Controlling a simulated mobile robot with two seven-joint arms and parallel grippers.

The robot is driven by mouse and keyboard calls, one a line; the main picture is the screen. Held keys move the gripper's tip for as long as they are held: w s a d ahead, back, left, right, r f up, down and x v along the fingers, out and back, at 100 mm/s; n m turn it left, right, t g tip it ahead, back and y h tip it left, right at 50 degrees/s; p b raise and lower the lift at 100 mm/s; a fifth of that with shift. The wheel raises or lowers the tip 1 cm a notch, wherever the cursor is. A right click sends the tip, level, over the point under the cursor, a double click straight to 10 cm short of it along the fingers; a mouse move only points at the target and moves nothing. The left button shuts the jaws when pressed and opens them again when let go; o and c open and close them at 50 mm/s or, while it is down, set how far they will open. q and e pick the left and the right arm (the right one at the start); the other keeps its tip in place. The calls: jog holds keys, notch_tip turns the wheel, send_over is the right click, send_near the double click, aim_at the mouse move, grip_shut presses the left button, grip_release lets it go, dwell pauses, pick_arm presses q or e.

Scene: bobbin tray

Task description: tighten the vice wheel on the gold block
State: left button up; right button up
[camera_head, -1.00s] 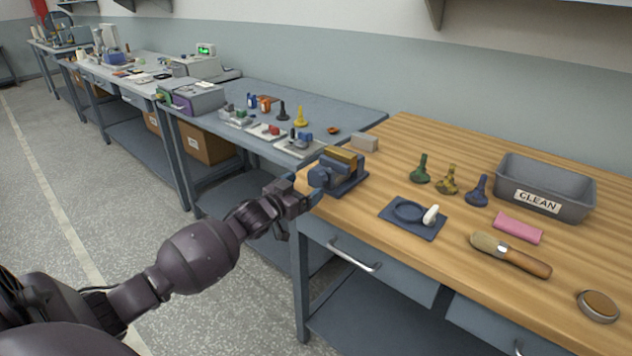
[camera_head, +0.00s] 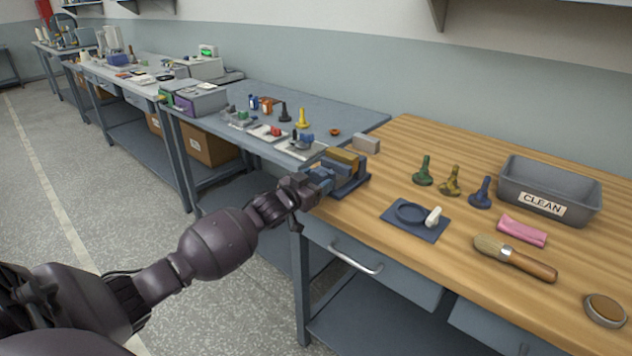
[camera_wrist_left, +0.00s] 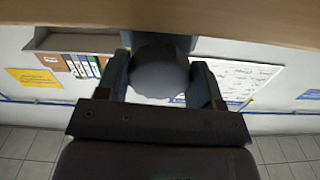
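A blue bench vice (camera_head: 350,184) stands at the left corner of the wooden bench. The gold block (camera_head: 343,157) sits between its jaws. The vice wheel (camera_wrist_left: 158,76) shows as a round grey disc in the left wrist view; in the head view my gripper mostly covers it. My left gripper (camera_head: 318,182) is at the wheel's side of the vice. In the left wrist view the fingers of this gripper (camera_wrist_left: 160,82) stand apart, one on each side of the wheel. Whether they touch its rim is hard to tell. My right gripper is not in view.
A grey block (camera_head: 366,143) lies behind the vice. A dark blue plate (camera_head: 428,232) with a ring and white piece lies to its right. The bench edge is beneath my left wrist.

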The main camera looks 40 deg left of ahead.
pick_arm(q)
jog(key=c, duration=0.3)
jog(key=shift+r+m+p, duration=0.25)
jog(key=shift+m+p, duration=0.35)
jog(key=shift+m, duration=1.1)
jog(key=shift+f+m+p, duration=0.1)
jog(key=shift+m+p, duration=0.35)
jog(key=shift+m, duration=0.35)
jog(key=shift+f, duration=0.15)
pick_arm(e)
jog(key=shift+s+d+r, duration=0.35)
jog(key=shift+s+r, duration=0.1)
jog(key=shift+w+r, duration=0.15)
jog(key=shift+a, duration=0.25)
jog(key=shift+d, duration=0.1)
